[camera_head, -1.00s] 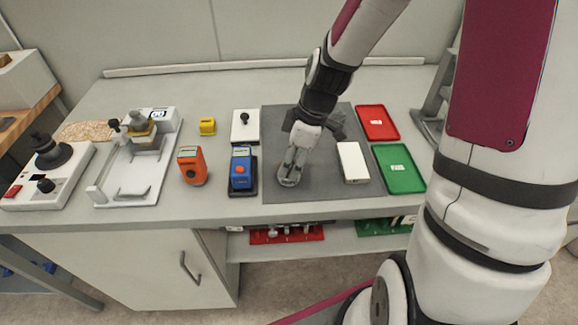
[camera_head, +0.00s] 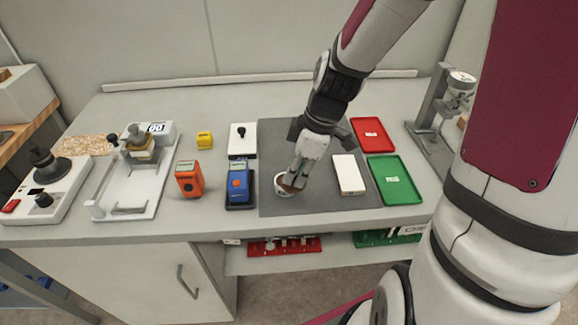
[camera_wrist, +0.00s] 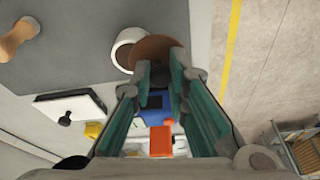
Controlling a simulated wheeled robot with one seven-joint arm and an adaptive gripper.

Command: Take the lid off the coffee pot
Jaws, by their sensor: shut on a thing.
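The coffee pot (camera_head: 279,185) is a small white round vessel near the front of the grey mat. Its open round mouth shows in the wrist view (camera_wrist: 121,50). The lid (camera_wrist: 155,48) is a flat brown disc at my fingertips, tilted beside the pot's rim and overlapping its edge in the picture. I cannot tell whether the two touch. My gripper (camera_head: 298,180) is shut on the lid, just right of the pot, and partly hides it in the head view. The green finger pads (camera_wrist: 165,75) flank the lid's edge in the wrist view.
A blue device (camera_head: 239,185) and an orange one (camera_head: 189,180) stand left of the mat (camera_head: 320,205). A white block (camera_head: 348,174) lies right of my gripper. Red (camera_head: 372,134) and green (camera_head: 395,180) trays lie farther right. A metal stand (camera_head: 433,115) is at the right edge.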

